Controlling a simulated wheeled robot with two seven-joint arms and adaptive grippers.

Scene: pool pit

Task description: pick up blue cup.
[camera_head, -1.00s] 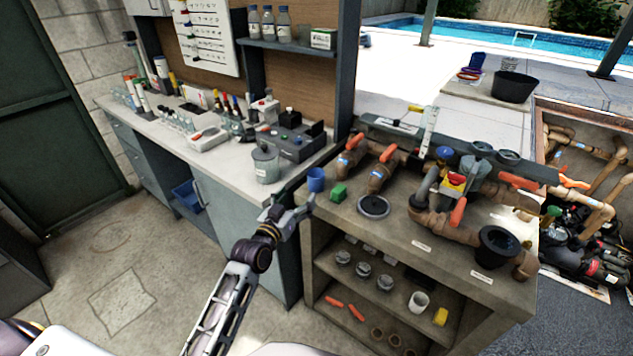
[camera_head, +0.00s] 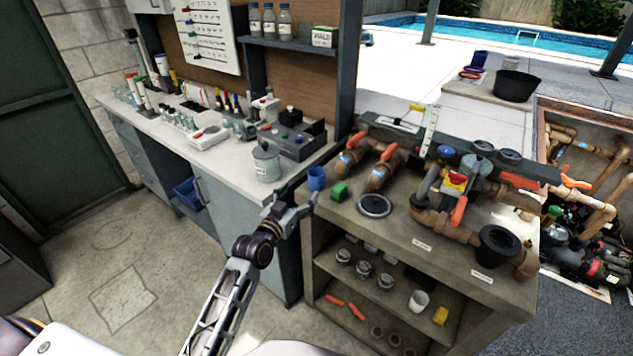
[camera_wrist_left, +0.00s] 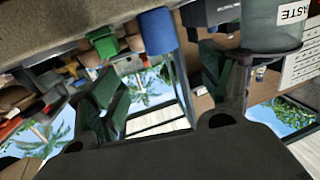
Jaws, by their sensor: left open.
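The small blue cup (camera_head: 317,178) stands upright at the left end of the brown workbench, close to the grey counter. My left gripper (camera_head: 302,196) is open and empty, just in front of and slightly below the cup in the head view. In the left wrist view, which is upside down, the cup (camera_wrist_left: 157,31) shows beyond the gap between the open fingers of the left gripper (camera_wrist_left: 160,72). I see no contact with the cup. My right gripper is not in view.
A green block (camera_head: 339,192) and a round dark-rimmed disc (camera_head: 374,206) lie right of the cup. A grey lidded container (camera_head: 266,163) stands on the counter to its left. Brown pipes with orange handles (camera_head: 388,154) fill the bench behind.

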